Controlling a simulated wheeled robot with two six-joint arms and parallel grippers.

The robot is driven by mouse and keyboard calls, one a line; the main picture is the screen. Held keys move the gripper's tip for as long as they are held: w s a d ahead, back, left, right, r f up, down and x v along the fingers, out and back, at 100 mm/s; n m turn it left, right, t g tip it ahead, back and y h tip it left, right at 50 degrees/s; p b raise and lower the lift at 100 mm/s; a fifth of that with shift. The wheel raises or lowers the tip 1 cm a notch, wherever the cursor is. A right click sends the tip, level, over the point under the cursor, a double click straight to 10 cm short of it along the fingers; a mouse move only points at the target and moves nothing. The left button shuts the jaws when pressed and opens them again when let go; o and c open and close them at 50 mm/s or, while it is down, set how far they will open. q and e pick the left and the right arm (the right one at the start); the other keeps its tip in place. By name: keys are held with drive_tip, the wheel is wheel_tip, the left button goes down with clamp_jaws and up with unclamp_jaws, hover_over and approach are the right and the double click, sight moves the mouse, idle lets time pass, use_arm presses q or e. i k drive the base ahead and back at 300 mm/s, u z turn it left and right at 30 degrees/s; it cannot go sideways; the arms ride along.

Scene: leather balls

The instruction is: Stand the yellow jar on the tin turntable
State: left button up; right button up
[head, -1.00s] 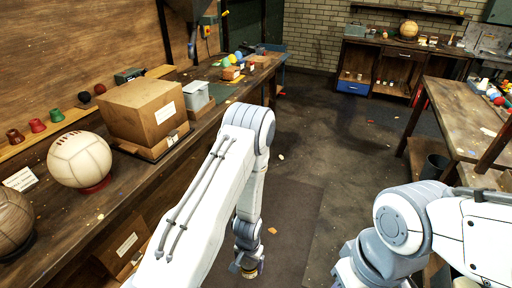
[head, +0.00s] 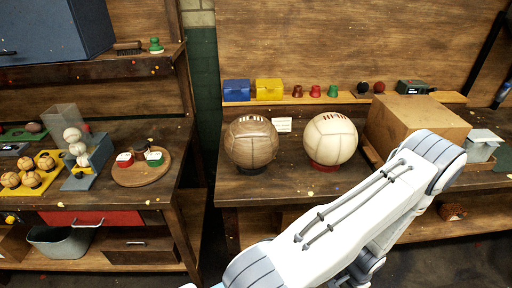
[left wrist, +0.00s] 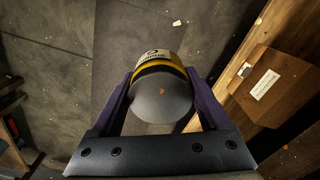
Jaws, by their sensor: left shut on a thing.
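My left gripper (left wrist: 160,80) is shut on the yellow jar (left wrist: 160,68) in the left wrist view. The jar shows a round grey end facing the camera and a yellow and black label band behind it, between the two fingers.
A ball dispenser (head: 98,158) and yellow ball tray (head: 35,178) stand left of the turntable. A brown ball (head: 251,142) and a cream ball (head: 329,139) sit on the right bench, beside a cardboard box (head: 412,125). A gap separates the benches.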

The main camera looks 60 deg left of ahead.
sight(139, 169)
drive_tip(key=u, duration=1.8)
